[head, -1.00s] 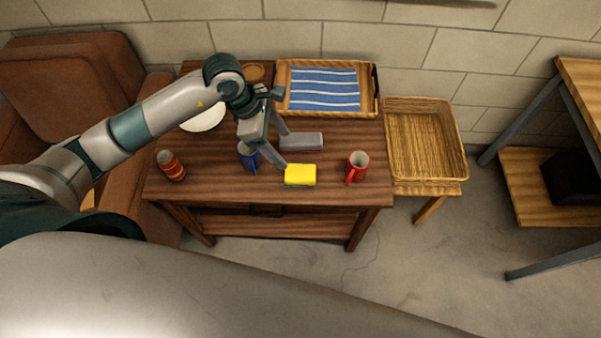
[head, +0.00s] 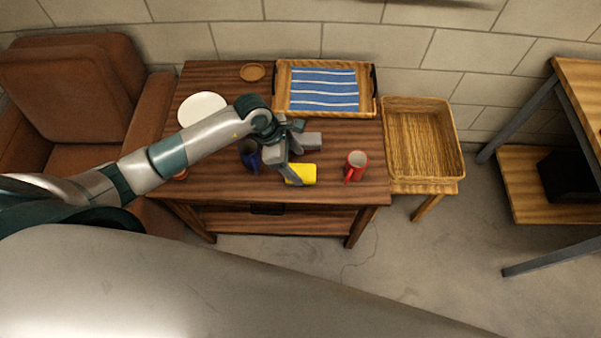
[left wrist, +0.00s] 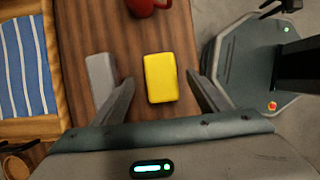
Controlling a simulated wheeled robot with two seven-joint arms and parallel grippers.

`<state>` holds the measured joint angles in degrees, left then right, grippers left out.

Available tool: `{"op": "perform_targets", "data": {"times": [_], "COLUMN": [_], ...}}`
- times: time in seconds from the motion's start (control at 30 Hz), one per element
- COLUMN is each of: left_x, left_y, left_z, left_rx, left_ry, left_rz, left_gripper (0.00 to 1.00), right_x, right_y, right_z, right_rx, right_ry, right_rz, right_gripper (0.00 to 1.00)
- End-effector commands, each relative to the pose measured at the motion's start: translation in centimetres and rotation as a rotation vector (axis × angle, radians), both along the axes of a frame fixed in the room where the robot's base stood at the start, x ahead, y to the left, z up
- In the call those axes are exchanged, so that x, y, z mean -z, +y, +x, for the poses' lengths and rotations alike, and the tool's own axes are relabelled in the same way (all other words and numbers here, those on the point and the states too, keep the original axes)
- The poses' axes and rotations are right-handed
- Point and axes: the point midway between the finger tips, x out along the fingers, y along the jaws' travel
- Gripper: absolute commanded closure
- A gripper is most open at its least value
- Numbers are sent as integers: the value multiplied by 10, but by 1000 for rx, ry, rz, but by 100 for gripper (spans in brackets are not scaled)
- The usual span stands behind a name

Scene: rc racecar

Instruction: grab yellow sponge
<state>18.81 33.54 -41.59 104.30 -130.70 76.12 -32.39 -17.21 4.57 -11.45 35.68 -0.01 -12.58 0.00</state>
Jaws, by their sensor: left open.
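The yellow sponge (head: 306,174) lies flat near the front edge of the brown wooden table (head: 225,188). My left gripper (head: 297,170) is over the table at the sponge, and one finger covers the sponge's left part in the head view. In the left wrist view the whole sponge (left wrist: 160,77) shows between the two spread fingers of my left gripper (left wrist: 160,85), with a gap on each side. The gripper is open and holds nothing. My right gripper is not in view.
A red mug (head: 356,165) stands right of the sponge, a blue mug (head: 250,155) left. A grey block (head: 311,141) lies just behind. A tray with a striped cloth (head: 322,112), a white plate (head: 202,108) and a small brown dish (head: 252,72) are farther back. A wicker basket (head: 425,184) stands right.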

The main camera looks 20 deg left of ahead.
Motion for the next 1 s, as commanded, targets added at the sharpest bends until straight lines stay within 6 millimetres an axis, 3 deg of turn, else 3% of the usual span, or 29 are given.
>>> {"op": "perform_targets", "data": {"times": [0.17, 0.6, 1.0], "left_x": [4, 47, 51], "left_y": [-1, -12, -13], "left_z": [0, 2, 2], "left_rx": [-1, -2, 0], "left_ry": [2, 3, 0], "left_rz": [0, -1, 0], "left_gripper": [33, 33, 33], "right_x": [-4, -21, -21], "right_y": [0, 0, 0], "right_z": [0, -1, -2], "right_rx": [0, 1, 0], "right_ry": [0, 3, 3], "right_rz": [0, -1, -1], "right_gripper": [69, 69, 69]}}
